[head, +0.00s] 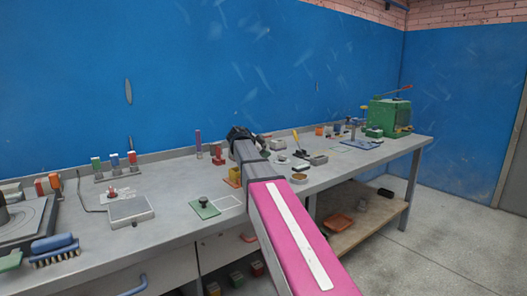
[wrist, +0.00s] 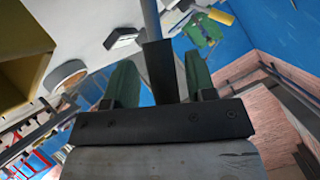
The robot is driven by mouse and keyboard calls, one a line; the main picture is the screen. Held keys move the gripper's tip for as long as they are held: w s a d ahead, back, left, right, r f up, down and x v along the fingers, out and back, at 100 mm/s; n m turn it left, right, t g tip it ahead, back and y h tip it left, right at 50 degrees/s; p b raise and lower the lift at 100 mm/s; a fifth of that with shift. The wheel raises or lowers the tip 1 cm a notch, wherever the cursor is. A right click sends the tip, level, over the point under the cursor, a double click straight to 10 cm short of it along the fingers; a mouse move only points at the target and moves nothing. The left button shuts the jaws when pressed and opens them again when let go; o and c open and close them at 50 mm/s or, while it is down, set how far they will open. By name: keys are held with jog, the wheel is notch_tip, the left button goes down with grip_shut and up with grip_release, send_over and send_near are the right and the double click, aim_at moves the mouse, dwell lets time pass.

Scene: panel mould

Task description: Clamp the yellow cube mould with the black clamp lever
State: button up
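The yellow cube mould (head: 234,178) stands on the bench in the head view, partly hidden behind my arm. In the wrist view a hollow yellow shape (wrist: 22,50), likely the same mould, fills the left edge. My gripper (wrist: 160,82) has two green fingers standing apart. A black bar (wrist: 160,70) with a grey rod above it, apparently the clamp lever, lies between the fingers, with narrow gaps on both sides. In the head view my gripper (head: 240,134) is small and dark above the bench, and the lever cannot be made out there.
A red mould (head: 218,154) stands left of my gripper. A green plate with a black knob (head: 204,207) lies in front of it. Small tools and a green machine (head: 388,116) stand on the bench to the right. A grey scale (head: 130,210) is at left.

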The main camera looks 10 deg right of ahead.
jog(key=shift+a, duration=0.1)
jog(key=v, duration=1)
jog(key=shift+s+a+r, duration=0.15)
jog(key=shift+a+r, duration=0.05)
jog(key=shift+a, duration=0.05)
